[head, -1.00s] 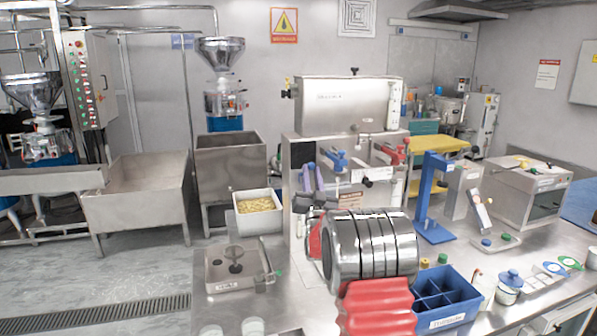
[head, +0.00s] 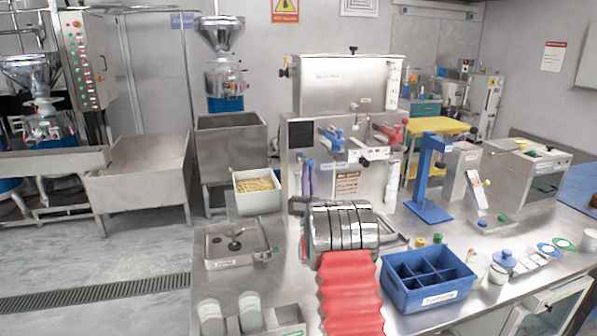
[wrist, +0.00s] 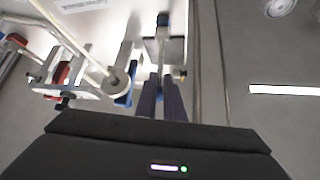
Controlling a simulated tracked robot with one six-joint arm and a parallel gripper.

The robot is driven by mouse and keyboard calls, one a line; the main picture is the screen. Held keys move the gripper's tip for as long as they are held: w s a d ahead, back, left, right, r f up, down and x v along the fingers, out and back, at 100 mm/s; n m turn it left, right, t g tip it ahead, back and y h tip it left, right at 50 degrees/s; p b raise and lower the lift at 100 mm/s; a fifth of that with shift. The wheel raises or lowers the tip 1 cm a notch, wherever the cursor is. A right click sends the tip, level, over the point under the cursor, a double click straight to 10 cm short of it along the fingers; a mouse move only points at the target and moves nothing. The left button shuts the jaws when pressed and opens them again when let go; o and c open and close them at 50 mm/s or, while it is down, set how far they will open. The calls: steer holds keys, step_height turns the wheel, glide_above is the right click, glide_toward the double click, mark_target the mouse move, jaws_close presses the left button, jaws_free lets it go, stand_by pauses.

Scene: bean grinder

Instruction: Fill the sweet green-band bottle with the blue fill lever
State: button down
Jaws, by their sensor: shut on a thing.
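The steel dispensing machine (head: 348,85) stands at the middle of the bench, with blue lever parts (head: 332,138) and a red lever (head: 392,133) on its front. My gripper (head: 309,168) has purple fingers, raised at the machine's left front. In the wrist view the fingers (wrist: 164,84) are close together on a slim blue piece, which looks like the blue fill lever's handle; the exact contact is hard to see. Another blue part (wrist: 125,92) shows beside the fingers. Two pale jars (head: 250,312) stand at the front edge; I cannot tell which bottle has the green band.
A blue divided crate (head: 428,292) stands at the right front. A blue stand (head: 428,185) is behind it. A steel tray (head: 236,245) lies left on the bench. A white bin of yellowish pieces (head: 256,190) is behind. My steel-and-red arm covers the bench's middle.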

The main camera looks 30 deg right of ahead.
steer(key=shift+s+d+f, duration=0.25)
steer(key=shift+d+f, duration=0.2)
steer(key=shift+f, duration=0.2)
steer(key=shift+a, duration=0.1)
steer(key=c, duration=2.3)
jaws_free()
steer(key=o, duration=0.8)
steer(key=shift+w+a+r, duration=0.15)
steer(key=shift+c, duration=0.2)
steer(key=v, duration=1.2)
